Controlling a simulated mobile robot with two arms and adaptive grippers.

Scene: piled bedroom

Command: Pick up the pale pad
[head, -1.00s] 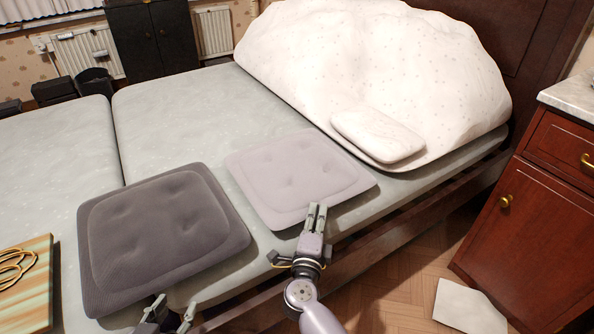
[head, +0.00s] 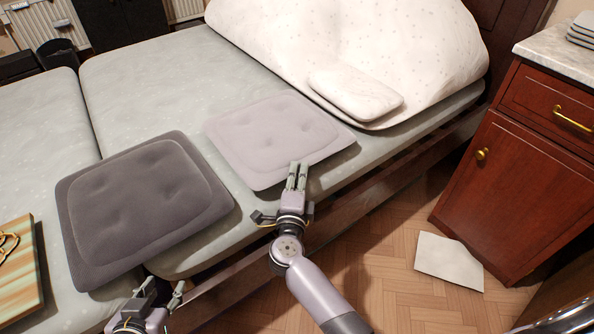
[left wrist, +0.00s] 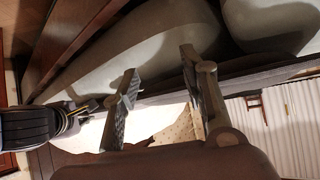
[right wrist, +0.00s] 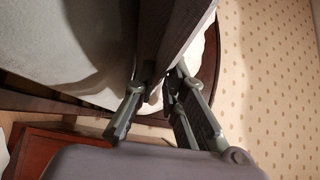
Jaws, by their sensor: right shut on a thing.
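The pale pad (head: 280,140) is a light lilac-grey tufted cushion lying flat near the front edge of the bed. My right gripper (head: 298,172) is at its front edge, shut on that edge. In the right wrist view the pad (right wrist: 178,38) runs down between the fingers (right wrist: 160,95), partly hidden by them. My left gripper (head: 163,293) is open and empty in front of the dark pad's front corner. Its spread fingers also show in the left wrist view (left wrist: 158,90).
A dark grey pad (head: 145,205) lies left of the pale pad, with a striped board (head: 18,275) beyond. A small white cushion (head: 355,93) lies by the large white bedding (head: 350,40). The wooden bed rail (head: 345,195) runs in front. A red-brown cabinet (head: 510,170) stands right.

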